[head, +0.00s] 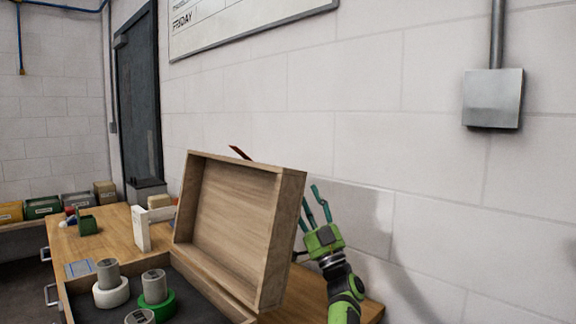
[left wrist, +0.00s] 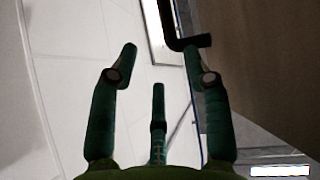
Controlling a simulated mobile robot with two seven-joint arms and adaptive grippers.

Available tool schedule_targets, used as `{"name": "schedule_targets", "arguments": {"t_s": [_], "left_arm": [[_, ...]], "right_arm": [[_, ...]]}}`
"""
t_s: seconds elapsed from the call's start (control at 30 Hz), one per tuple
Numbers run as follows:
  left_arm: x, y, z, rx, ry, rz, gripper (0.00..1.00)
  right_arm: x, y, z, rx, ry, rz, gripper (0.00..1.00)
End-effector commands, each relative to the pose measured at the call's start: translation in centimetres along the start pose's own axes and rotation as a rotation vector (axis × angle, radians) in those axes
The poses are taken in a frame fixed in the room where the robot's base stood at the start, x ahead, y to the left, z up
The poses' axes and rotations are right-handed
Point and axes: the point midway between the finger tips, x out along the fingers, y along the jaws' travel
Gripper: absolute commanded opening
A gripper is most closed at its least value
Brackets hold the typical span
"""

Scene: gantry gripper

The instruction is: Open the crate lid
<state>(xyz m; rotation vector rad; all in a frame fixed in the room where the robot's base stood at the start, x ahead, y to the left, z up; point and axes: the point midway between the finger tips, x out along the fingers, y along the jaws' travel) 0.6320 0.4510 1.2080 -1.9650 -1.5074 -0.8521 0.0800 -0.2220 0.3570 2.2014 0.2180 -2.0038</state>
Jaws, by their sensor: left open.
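The wooden crate (head: 216,287) stands on the bench with a dark inside. Its light wood lid (head: 230,208) is raised and stands steeply tilted at the crate's far side, its hollow inner face toward me. My left gripper (head: 315,205) is open and empty, right of the lid and near the wall, with its fingers pointing up. A gap shows between it and the lid in the head view. In the left wrist view the spread green fingers (left wrist: 161,55) hold nothing. A brown surface (left wrist: 262,70), seemingly the lid, fills the right side. My right gripper is not in view.
A white tape roll (head: 111,294), a green tape roll (head: 157,307) and grey cylinders are in the crate. A white upright holder (head: 141,229) and a green block (head: 88,225) stand behind on the bench (head: 110,217). The block wall (head: 440,215) is close behind my gripper.

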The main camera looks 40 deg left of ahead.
Motion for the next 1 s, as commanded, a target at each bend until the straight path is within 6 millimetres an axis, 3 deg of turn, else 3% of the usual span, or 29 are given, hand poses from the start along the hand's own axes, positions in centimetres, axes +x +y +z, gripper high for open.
{"name": "schedule_targets", "arguments": {"t_s": [0.03, 0.2, 0.4, 0.6, 1.0], "left_arm": [[0.6, -0.7, 0.0, 0.04, -0.024, -0.034, 0.49], [1.3, -2.2, 0.8, 0.12, -0.059, -0.093, 0.49], [4.3, -2.6, 0.9, 0.124, -0.058, -0.096, 0.49], [6.8, -2.7, 1.2, 0.123, -0.059, -0.093, 0.49], [7.6, -2.8, 1.4, 0.121, -0.059, -0.092, 0.49]], "right_arm": [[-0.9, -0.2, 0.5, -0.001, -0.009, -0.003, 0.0], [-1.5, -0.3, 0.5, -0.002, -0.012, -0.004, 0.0], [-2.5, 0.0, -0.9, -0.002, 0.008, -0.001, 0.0], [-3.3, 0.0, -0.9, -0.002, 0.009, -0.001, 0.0], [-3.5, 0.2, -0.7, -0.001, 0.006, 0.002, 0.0]]}}
